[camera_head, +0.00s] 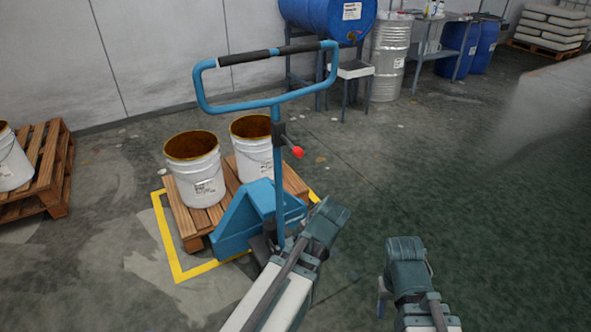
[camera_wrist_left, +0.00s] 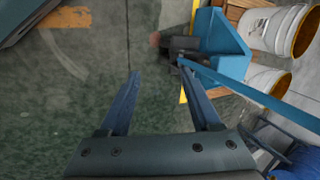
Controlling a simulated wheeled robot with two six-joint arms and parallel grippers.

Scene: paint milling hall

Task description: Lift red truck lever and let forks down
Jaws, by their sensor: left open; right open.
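The blue pallet truck (camera_head: 262,212) stands with its tall blue handle loop (camera_head: 205,90) upright. A red lever knob (camera_head: 297,152) sticks out to the right of the handle shaft, below the loop. My left arm reaches in front of the truck's base, below the lever; its fingers are hidden in the head view. In the left wrist view my left gripper (camera_wrist_left: 160,70) is open and empty, with the truck body (camera_wrist_left: 222,48) and blue shaft (camera_wrist_left: 255,95) beyond and to the right. My right gripper (camera_head: 381,296) is open and empty over the floor, right of the truck.
The wooden pallet (camera_head: 182,215) with two white buckets stands inside a yellow floor outline (camera_head: 163,235). Another pallet (camera_head: 45,165) is at the left. A blue drum (camera_head: 325,18) on a stand and a metal drum (camera_head: 390,60) are behind. Floor to the right is clear.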

